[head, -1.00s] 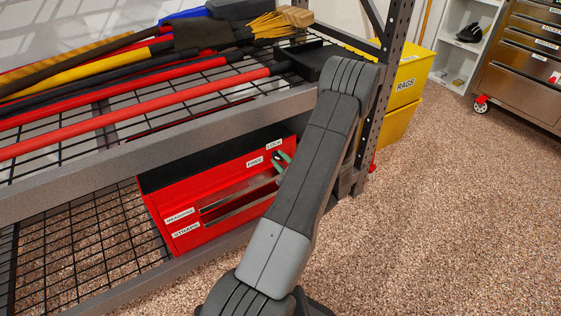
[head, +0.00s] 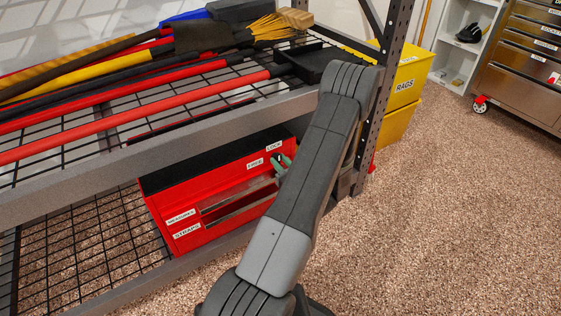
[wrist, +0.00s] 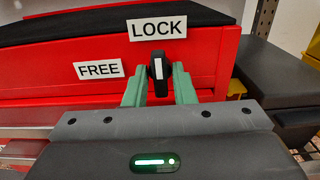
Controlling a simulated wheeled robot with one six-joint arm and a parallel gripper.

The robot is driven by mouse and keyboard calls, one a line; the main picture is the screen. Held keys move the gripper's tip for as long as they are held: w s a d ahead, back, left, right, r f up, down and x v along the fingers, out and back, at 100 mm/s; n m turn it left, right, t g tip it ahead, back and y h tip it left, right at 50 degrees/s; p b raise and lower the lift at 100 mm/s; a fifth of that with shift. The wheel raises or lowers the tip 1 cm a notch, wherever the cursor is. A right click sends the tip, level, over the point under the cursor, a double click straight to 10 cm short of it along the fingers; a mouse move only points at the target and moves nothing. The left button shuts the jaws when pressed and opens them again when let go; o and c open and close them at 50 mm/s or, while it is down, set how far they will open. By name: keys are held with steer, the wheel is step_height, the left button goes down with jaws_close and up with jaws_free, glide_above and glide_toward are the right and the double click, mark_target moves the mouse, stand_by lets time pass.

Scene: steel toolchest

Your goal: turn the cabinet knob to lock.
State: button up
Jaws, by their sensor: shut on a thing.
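The red cabinet (head: 225,180) sits on the lower rack shelf in the head view; its front also shows in the wrist view (wrist: 60,90). Its small black knob (wrist: 157,67) has a white stripe that stands about upright, its top toward the LOCK label (wrist: 157,27). The FREE label (wrist: 98,70) is to the left of the knob. My gripper (wrist: 158,82) has its green fingers on both sides of the knob, shut on it. In the head view my gripper (head: 281,163) is small and partly hidden by my arm.
The upper wire shelf's grey front beam (head: 150,145) runs above the cabinet. Long-handled tools (head: 130,75) lie on that shelf. A perforated post (head: 385,90) stands right of my arm, with yellow RAGS bins (head: 405,85) behind. The floor at right is clear.

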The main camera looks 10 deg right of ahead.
steer(key=shift+f, duration=0.1)
stand_by(0.3)
steer(key=o, duration=0.7)
steer(key=shift+o, duration=0.2)
steer(key=p+v, duration=0.2)
steer(key=v, duration=1.1)
steer(key=shift+s, duration=0.4)
steer(key=shift+w, duration=0.1)
steer(key=b+x, duration=0.2)
steer(key=x, duration=1.1)
steer(key=shift+w, duration=0.35)
